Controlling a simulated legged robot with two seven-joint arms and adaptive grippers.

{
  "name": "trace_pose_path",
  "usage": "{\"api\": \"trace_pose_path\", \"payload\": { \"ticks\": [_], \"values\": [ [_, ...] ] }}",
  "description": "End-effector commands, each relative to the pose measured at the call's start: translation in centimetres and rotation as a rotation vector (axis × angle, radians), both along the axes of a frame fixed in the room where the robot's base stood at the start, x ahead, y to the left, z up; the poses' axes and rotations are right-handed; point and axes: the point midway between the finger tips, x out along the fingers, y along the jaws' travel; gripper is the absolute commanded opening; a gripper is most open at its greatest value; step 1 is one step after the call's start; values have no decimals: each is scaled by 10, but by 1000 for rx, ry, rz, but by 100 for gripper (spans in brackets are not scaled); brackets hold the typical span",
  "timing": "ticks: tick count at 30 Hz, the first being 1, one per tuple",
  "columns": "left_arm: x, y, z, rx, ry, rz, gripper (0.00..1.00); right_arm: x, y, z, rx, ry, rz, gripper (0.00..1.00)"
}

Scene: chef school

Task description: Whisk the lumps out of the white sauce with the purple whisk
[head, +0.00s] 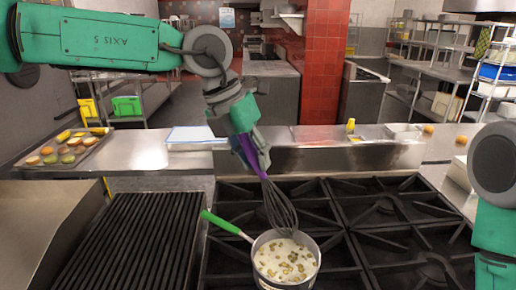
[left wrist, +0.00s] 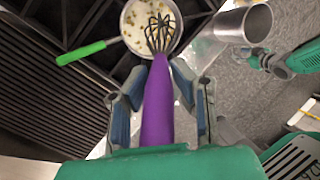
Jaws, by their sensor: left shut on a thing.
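My left gripper (head: 250,150) is shut on the purple handle of the whisk (head: 249,155) and holds it tilted, wires downward. In the left wrist view, the gripper's fingers (left wrist: 160,105) stand on both sides of the purple handle (left wrist: 157,110). The dark wire end (head: 281,212) is over the far part of the saucepan (head: 287,283). I cannot tell whether its tip touches the white sauce (head: 279,253). Brownish lumps show in the sauce. The pan has a green handle (head: 226,225) pointing left and back. My right arm is at the right edge; its jaws do not show clearly.
The pan stands on the black stove grates (head: 399,208), right of a ribbed grill (head: 130,235). A tray of food (head: 62,151) and a white-and-blue board (head: 191,134) lie on the back counter. Ingredient bins (head: 372,131) stand behind the stove. The right burners are clear.

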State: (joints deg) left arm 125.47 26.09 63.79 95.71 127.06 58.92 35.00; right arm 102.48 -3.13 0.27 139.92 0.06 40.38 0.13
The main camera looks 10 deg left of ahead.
Motion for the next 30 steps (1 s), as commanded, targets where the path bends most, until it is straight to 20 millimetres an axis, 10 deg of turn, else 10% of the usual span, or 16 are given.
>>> {"api": "trace_pose_path", "payload": {
  "ticks": [15,30],
  "values": [
    [-4,21,-48,0,0,-1,0,1,0,-34,0,-2,0,40],
    [0,0,-90,1,1,-1,0,1,0,-34,0,-2,0,40]
  ]
}}
